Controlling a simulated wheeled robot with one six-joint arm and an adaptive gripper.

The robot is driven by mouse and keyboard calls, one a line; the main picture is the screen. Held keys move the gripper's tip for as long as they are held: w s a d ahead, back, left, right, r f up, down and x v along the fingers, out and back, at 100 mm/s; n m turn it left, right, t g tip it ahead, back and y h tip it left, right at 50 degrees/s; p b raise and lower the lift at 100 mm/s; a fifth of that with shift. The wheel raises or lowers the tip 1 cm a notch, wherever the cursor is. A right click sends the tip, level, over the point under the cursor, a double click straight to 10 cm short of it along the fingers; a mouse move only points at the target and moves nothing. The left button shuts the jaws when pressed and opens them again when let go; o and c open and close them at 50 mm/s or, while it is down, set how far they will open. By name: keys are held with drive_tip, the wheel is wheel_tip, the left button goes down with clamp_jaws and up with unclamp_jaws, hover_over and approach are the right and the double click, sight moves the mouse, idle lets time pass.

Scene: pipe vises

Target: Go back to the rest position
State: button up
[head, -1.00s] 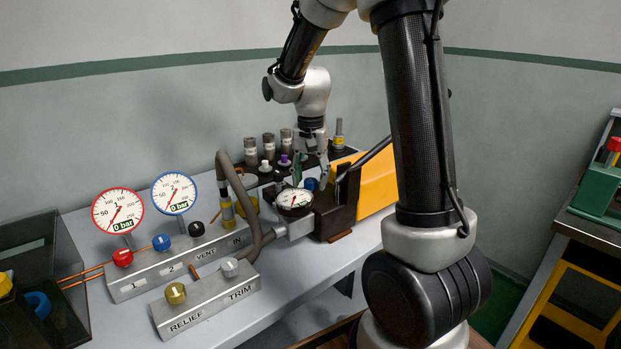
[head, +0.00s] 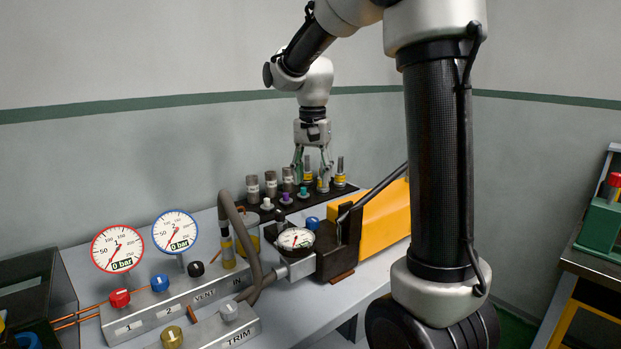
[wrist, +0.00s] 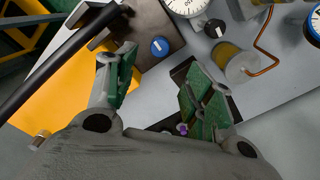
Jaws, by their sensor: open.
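My gripper (head: 311,172) is open and empty, with green pads on its fingers. In the head view it hangs pointing down, above the rear of the bench, near the dark rack (head: 262,210) of fittings. In the wrist view the spread fingers (wrist: 158,95) frame the bench top. A blue knob (wrist: 159,46) on a dark block lies beyond them, apart from the fingers. A small purple-topped fitting (wrist: 182,129) shows by the right finger.
A yellow pump body (head: 385,225) with a long dark lever stands right of the dark block. A small gauge (head: 295,239), two large dial gauges (head: 118,249) reading 0 bar and a hose (head: 229,210) stand left. A second table (head: 590,262) is at far right.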

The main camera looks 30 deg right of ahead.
drive_tip(key=s+n+t, duration=0.4)
drive_tip(key=s+n, duration=0.4)
drive_tip(key=s, duration=1.5)
drive_tip(key=shift+s+d+r+n, duration=0.25)
drive_tip(key=shift+d+r+n, duration=0.05)
drive_tip(key=shift+d+r, duration=0.15)
